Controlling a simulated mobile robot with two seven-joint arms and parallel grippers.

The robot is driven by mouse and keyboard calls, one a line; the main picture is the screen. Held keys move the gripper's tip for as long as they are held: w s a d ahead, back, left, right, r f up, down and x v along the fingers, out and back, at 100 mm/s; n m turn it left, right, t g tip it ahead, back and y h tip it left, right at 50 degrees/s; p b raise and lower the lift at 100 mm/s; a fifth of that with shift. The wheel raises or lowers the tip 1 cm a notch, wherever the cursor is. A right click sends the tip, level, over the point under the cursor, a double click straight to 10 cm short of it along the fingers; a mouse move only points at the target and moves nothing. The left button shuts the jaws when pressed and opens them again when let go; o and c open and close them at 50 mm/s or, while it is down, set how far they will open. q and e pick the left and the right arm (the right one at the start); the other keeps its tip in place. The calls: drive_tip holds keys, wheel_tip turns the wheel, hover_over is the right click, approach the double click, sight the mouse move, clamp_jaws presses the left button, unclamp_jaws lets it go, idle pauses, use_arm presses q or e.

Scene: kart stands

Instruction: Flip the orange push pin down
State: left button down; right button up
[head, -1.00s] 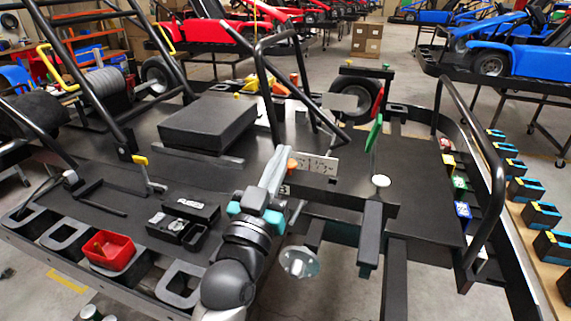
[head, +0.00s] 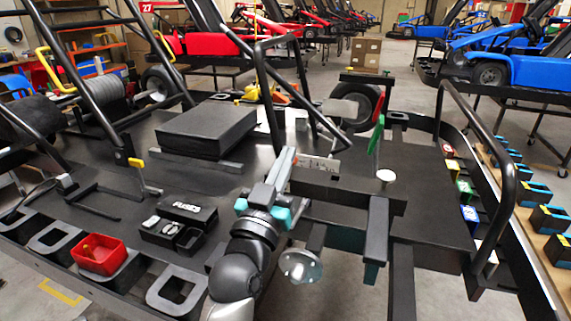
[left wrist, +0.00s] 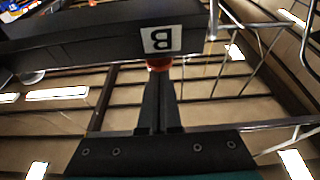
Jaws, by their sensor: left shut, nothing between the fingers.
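My right gripper is not in view.
A black frame with a tall bar (head: 262,75) rises behind the gripper. A green lever (head: 377,135) and a white round knob (head: 386,176) stand to the right. A black fuse box (head: 188,213) and a red tray (head: 101,255) lie to the left.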

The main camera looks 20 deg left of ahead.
use_arm(q)
drive_tip(key=shift+f, duration=0.1)
drive_tip(key=shift+f+b, duration=0.35)
drive_tip(key=shift+f, duration=1.1)
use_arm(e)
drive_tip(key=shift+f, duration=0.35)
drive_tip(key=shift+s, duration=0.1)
use_arm(q)
wheel_tip(320, 180, up, 5)
drive_tip(key=p, duration=0.5)
drive_tip(key=v, duration=1)
drive_tip(key=shift+s+b, duration=0.2)
drive_tip(key=shift+b, duration=0.25)
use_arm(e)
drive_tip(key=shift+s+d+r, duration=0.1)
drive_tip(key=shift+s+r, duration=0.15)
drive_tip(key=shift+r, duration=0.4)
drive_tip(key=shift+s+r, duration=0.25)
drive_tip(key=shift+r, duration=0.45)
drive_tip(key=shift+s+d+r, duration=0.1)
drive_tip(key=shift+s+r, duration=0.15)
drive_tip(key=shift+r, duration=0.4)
